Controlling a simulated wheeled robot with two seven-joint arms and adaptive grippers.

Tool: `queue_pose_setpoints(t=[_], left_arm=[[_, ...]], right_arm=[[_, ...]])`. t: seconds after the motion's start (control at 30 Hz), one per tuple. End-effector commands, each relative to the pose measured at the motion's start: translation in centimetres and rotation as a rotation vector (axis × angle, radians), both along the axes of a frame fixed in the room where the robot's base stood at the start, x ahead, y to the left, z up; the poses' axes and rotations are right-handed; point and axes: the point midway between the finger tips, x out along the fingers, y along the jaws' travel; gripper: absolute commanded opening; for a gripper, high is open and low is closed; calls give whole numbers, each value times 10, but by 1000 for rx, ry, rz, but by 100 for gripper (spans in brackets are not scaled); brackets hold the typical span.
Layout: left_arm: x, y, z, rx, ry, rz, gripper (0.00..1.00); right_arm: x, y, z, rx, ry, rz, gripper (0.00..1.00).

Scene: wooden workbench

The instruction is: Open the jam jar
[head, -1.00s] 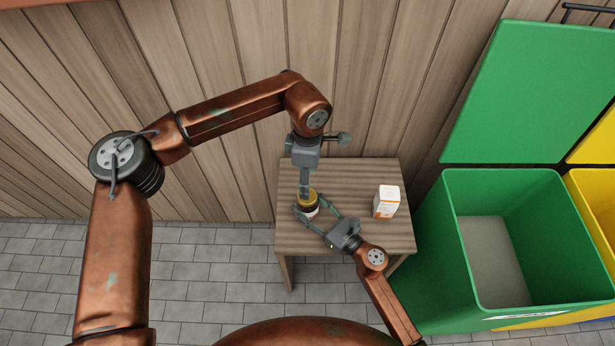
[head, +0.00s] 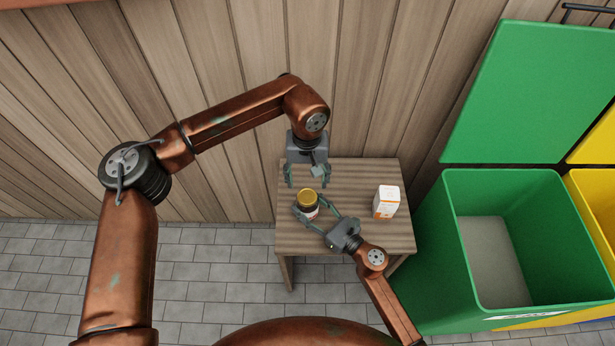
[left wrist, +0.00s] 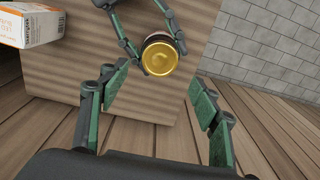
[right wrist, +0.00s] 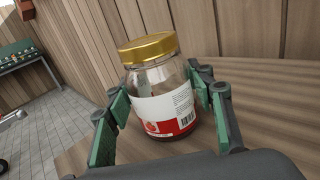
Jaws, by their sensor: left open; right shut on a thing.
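The jam jar (head: 308,208) stands upright on the small wooden table, with a gold lid (head: 307,196) on top. In the right wrist view the glass jar (right wrist: 163,105) has a white and red label, and its gold lid (right wrist: 148,47) sits on it. My right gripper (head: 309,214) is shut on the jar's body from the front right. My left gripper (head: 306,182) is open and empty just behind the jar, apart from it. In the left wrist view the gold lid (left wrist: 160,58) lies beyond the spread fingers (left wrist: 155,105).
A white and orange box (head: 386,202) stands at the right of the table (head: 345,175); it also shows in the left wrist view (left wrist: 30,22). A green bin (head: 455,235) with its lid raised stands right of the table. A plank wall (head: 360,80) rises behind.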

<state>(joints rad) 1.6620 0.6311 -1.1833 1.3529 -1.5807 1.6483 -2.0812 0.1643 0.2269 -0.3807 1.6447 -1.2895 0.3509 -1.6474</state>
Motion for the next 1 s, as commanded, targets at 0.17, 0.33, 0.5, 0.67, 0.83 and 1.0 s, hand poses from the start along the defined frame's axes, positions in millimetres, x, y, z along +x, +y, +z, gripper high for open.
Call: queue_pose_setpoints(t=[0.17,0.33,0.5,0.67,0.83,1.0], left_arm=[[-1,0,-28,1,3,1,57],[-1,0,-53,1,2,2,57],[0,0,-66,-1,0,3,57],[0,0,-71,0,0,3,57],[0,0,-70,0,0,4,57],[0,0,-70,0,0,4,47]], right_arm=[[0,0,0,1,-1,0,0],[0,0,0,1,-1,0,0],[0,0,0,1,-1,0,0],[0,0,0,1,-1,0,0],[0,0,0,1,-1,0,0],[0,0,0,1,-1,0,0]])
